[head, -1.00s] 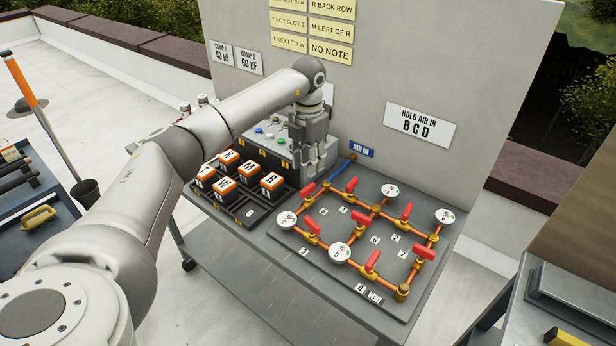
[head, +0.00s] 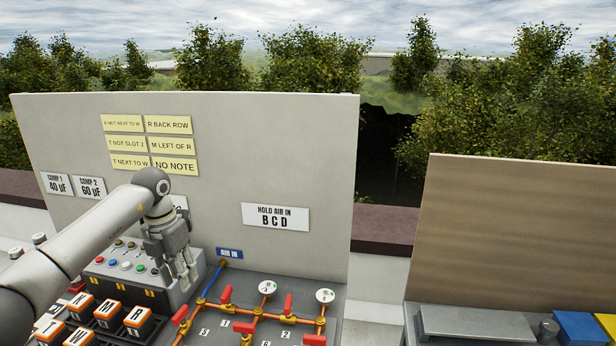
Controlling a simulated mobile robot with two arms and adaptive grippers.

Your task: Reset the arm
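My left arm (head: 100,225) comes in from the left and bends down at its wrist. My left gripper (head: 180,278) points down beside the right end of the grey control box (head: 140,285). Its fingers appear apart with nothing between them. It hangs left of the blue hose and the "AIR IN" label (head: 229,253). Whether the fingertips touch anything below is hard to tell. My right gripper is not in view.
A board (head: 300,150) with yellow notes stands behind. Lettered orange-and-white blocks (head: 135,318) sit at lower left. Copper pipes with red valves (head: 288,305) and white gauges (head: 267,287) lie to the right. Another bench (head: 455,322) with a brown panel (head: 520,230) stands farther right.

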